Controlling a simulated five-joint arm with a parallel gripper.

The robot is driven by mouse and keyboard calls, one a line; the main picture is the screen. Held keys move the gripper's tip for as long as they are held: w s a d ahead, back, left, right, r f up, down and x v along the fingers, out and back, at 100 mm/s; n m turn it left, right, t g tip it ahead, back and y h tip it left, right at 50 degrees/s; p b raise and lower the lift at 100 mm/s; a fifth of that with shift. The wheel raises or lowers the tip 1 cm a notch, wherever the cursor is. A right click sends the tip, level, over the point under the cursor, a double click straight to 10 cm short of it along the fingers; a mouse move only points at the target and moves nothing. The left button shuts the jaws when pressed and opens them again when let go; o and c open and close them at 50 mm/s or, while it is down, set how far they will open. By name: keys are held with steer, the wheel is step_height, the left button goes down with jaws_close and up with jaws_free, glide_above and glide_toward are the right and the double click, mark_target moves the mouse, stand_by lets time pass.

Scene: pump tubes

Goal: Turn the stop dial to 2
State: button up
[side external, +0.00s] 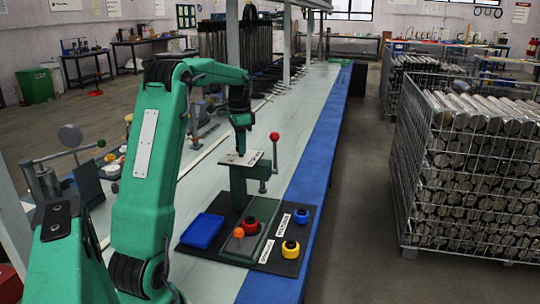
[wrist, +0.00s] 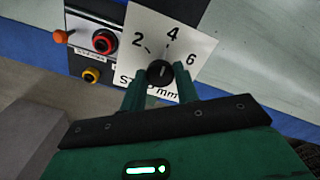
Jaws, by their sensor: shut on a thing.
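The stop dial is a black round knob (wrist: 160,73) on a white plate (wrist: 190,45) marked 2, 4, 6 and "mm" in the wrist view. A small pale mark on the knob seems to point up, roughly toward the 4; its exact angle is hard to read. My gripper (wrist: 160,84) has a finger on each side of the knob and is shut on it. In the side external view my gripper (side external: 240,151) points down onto the plate (side external: 235,160) on top of the green press stand (side external: 238,187), hiding the knob.
A lever with a red ball (side external: 274,136) rises right of the plate. The bench's blue edge (side external: 318,165) lies right.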

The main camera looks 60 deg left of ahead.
steer(key=n, duration=0.5)
steer(key=shift+r, duration=0.1)
steer(key=n, duration=0.6)
stand_by(0.6)
steer(key=o, duration=1)
steer(key=shift+r, duration=0.1)
steer(key=shift+r, duration=3.8)
